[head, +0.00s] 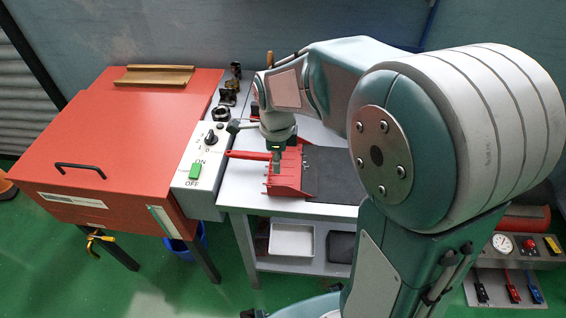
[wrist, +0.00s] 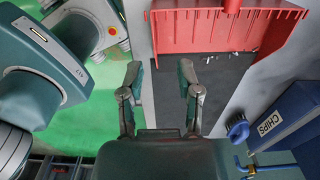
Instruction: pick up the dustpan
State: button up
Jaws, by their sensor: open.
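The red dustpan (head: 288,178) lies on the grey cart top, its red handle pointing left in the head view.
A dark mat (head: 335,172) lies right of the dustpan. Small pale bits lie by the pan's edge. A blue bin marked CHIPS (wrist: 275,122) and a blue brush (wrist: 237,127) are at the right. A red cabinet (head: 120,150) with an ON/OFF box (head: 198,160) stands left.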

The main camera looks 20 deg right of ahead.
send_over(279, 195)
jog(key=w, duration=0.1)
notch_tip(279, 195, down, 5)
jog(key=f, duration=0.5)
jog(key=shift+s+f, duration=0.3)
jog(key=shift+s, duration=0.1)
grip_shut()
